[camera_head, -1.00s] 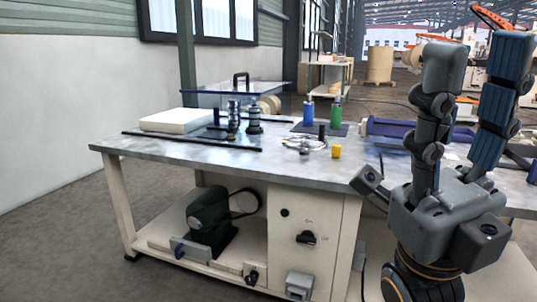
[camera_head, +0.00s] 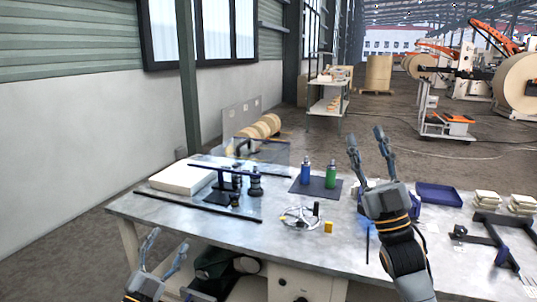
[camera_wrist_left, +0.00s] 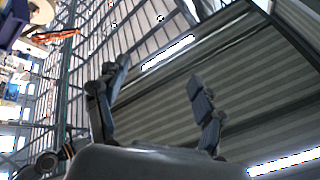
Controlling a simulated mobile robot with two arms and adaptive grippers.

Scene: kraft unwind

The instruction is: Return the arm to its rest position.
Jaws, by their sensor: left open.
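My left gripper (camera_head: 169,240) is at the lower left of the head view, in front of the table's (camera_head: 165,222) near edge. Its fingers are spread and nothing is between them. In the left wrist view the fingers of the left gripper (camera_wrist_left: 157,82) also stand apart and empty, pointing up toward the roof. My right gripper (camera_head: 366,135) is right of centre in the head view, with its fingers pointing up. They are apart with nothing between them. The right gripper hides part of the table behind it.
On the table are a white block (camera_head: 181,179), a blue bottle (camera_head: 305,173), a green bottle (camera_head: 331,175), a handwheel (camera_head: 299,217), a yellow cube (camera_head: 328,227) and a blue tray (camera_head: 438,194). A green machine (camera_head: 214,264) sits below the tabletop. Floor is clear at the left.

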